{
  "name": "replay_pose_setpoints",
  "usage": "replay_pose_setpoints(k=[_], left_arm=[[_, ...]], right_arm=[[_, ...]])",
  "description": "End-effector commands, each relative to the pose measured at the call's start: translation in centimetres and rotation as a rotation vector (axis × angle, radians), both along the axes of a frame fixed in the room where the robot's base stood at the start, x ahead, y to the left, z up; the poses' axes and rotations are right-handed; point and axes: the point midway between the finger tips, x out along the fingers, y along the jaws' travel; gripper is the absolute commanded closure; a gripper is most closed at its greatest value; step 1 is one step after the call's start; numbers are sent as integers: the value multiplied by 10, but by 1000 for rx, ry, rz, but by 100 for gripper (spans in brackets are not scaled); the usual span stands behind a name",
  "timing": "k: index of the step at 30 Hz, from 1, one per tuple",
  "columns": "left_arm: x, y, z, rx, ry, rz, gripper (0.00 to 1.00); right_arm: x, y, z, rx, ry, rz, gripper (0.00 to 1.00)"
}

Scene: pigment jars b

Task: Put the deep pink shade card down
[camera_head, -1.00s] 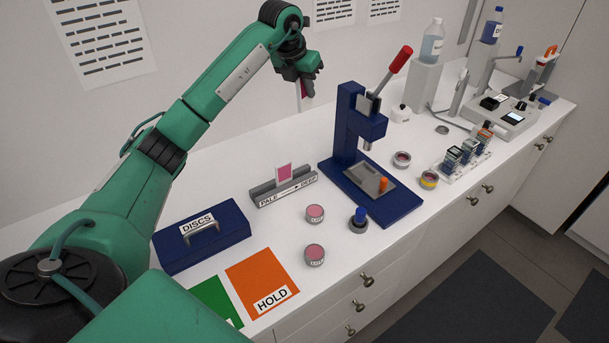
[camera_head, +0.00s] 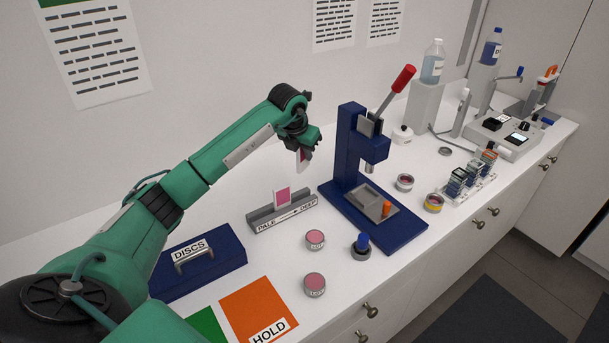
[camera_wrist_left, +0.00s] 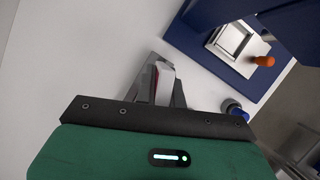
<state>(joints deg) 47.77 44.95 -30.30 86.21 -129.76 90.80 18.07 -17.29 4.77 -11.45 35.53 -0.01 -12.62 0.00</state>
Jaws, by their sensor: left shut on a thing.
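My left gripper (camera_head: 305,147) is shut on the deep pink shade card (camera_head: 303,160), a white-edged card with a pink face that hangs down from the fingers. The card is above and behind the DEEP end of the grey card rack (camera_head: 263,226), apart from it as far as I can tell. Another pink card (camera_head: 283,197) stands upright near the middle of the rack, which is labelled PALE to DEEP. In the left wrist view the held card (camera_wrist_left: 165,70) shows edge-on between the fingers, and the fingers hide part of what lies below. My right gripper is out of view.
A blue press (camera_head: 350,150) with a red-tipped lever stands close right of the gripper. The blue DISCS box (camera_head: 215,270) is left of the rack. Two pink jars (camera_head: 315,239) and a blue-topped item (camera_head: 362,243) stand in front. The orange HOLD mat (camera_head: 255,302) is nearer.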

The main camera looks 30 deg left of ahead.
Motion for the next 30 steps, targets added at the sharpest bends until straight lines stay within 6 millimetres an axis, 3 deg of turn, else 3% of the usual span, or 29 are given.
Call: replay_pose_setpoints(k=[6,14,20,30], left_arm=[[-1,-1,-41,-2,3,-1,100],[-1,-1,-62,-2,3,-1,100],[-1,-1,-90,-2,3,0,100],[0,-1,-97,-1,-1,-1,100]], right_arm=[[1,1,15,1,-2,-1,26],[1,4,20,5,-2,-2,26],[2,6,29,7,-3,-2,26],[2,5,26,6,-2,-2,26]])
